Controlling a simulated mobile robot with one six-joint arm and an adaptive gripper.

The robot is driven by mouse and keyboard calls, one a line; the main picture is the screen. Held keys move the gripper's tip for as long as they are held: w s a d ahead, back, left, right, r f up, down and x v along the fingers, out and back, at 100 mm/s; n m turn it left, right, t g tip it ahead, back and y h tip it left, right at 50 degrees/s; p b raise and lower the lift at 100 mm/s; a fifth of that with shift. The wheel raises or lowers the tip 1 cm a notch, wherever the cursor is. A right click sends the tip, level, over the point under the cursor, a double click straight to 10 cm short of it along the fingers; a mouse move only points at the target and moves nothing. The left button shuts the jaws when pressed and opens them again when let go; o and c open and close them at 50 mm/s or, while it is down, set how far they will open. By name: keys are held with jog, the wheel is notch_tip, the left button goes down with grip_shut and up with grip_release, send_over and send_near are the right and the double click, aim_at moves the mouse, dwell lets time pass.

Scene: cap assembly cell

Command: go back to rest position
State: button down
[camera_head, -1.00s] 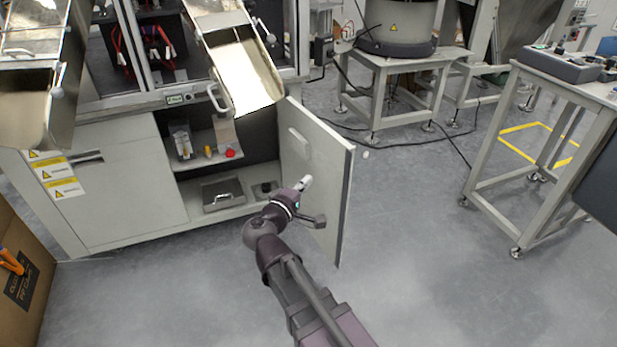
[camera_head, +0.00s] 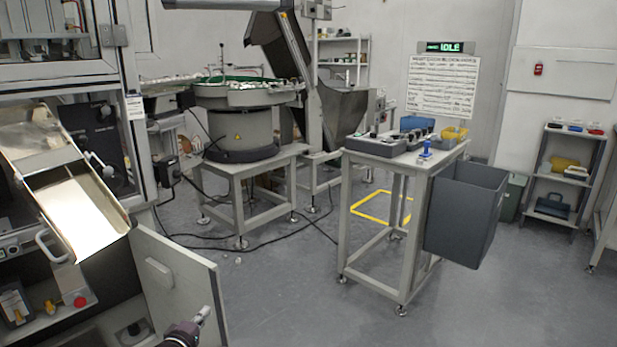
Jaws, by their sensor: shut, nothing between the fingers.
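My gripper (camera_head: 202,316) shows at the bottom edge of the head view, left of the middle. It is shut and empty, and most of the arm is out of the picture. It appears in front of the open cabinet door (camera_head: 180,283); I cannot tell whether it touches the door. The door stands swung out from the machine's lower cabinet at the left.
A metal chute (camera_head: 85,212) juts out above the cabinet. A bowl feeder (camera_head: 240,128) stands on a frame behind. A work table (camera_head: 437,160) with a dark bin (camera_head: 465,213) stands at right. Cables cross the floor. The floor (camera_head: 290,300) between door and table is clear.

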jog(key=w+d+f+m+g+h+p, duration=0.1)
jog(key=w+d+f+m+g, duration=0.15)
jog(key=d, duration=0.45)
jog(key=w+d+f+m+g+h, duration=0.1)
jog(key=d+f+m+g, duration=0.15)
jog(key=d, duration=0.55)
jog(key=w+d+f+m+g+h+p, duration=0.1)
jog(key=w+d+f+m+g, duration=0.15)
jog(key=d, duration=0.45)
jog(key=s+d+f+m+g+y+p, duration=0.1)
jog(key=s+d+f+m+g+y, duration=0.15)
jog(key=d, duration=0.45)
jog(key=s+d+f+m+g+y, duration=0.1)
jog(key=s+d+m+g, duration=0.2)
jog(key=d, duration=0.3)
jog(key=s+d+f+m+g+y+p, duration=0.1)
jog(key=s+d+m+g+y, duration=0.15)
jog(key=d, duration=0.45)
notch_tip(320, 180, up, 38)
jog(key=p, duration=3.8)
jog(key=shift+s+g, duration=0.3)
jog(key=shift+g, duration=0.05)
jog(key=shift+d, duration=0.55)
